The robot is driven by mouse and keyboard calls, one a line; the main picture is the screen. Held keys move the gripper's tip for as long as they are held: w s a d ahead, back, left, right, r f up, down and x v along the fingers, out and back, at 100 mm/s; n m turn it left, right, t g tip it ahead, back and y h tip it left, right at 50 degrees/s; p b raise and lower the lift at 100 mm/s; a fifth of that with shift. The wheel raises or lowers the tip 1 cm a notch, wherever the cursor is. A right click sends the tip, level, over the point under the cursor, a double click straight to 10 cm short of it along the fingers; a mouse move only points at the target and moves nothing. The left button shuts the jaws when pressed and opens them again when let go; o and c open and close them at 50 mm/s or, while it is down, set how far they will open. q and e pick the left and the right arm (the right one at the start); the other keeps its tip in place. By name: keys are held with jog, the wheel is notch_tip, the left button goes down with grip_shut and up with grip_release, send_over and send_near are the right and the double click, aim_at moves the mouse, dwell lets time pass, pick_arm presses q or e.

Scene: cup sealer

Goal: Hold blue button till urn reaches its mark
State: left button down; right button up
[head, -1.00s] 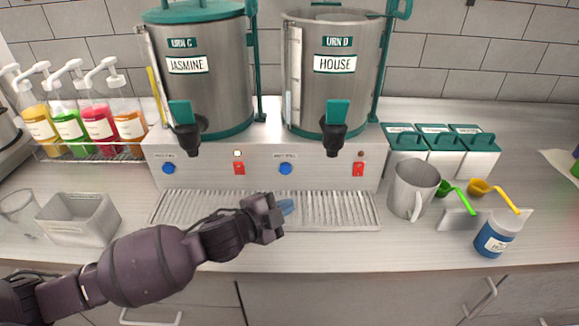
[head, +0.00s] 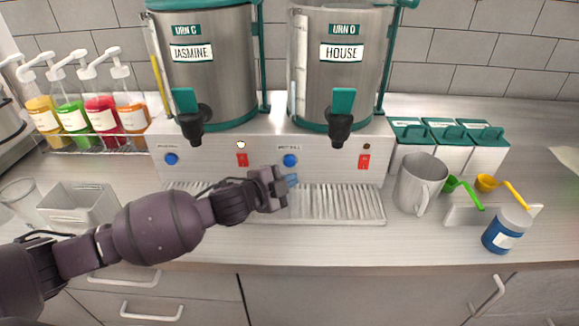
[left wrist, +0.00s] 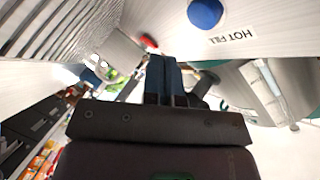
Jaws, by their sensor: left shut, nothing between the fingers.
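My left gripper (head: 291,181) is shut and empty, just below and in front of the blue button (head: 290,160) under urn D, apart from it. In the left wrist view its blue fingers (left wrist: 164,78) are together, and the blue button (left wrist: 205,13) labelled HOT FILL is above them. Urn D (head: 338,75), labelled HOUSE, has a clear sight tube (head: 300,65) on its left; I cannot make out its level or mark. A second blue button (head: 171,159) is below urn C (head: 210,80), labelled JASMINE. My right gripper is out of view.
Black taps (head: 340,125) with teal levers overhang the ribbed drip tray (head: 340,203).

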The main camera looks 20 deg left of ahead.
aim_at(290, 161)
pick_arm(q)
jog(key=shift+w+a, duration=0.2)
jog(key=shift+w, duration=0.5)
jog(key=shift+w+a, duration=0.2)
jog(key=shift+w, duration=0.45)
dwell(0.6)
dwell(0.3)
jog(key=shift+w+a+p, duration=0.1)
jog(key=shift+w+p, duration=0.25)
jog(key=shift+w, duration=0.05)
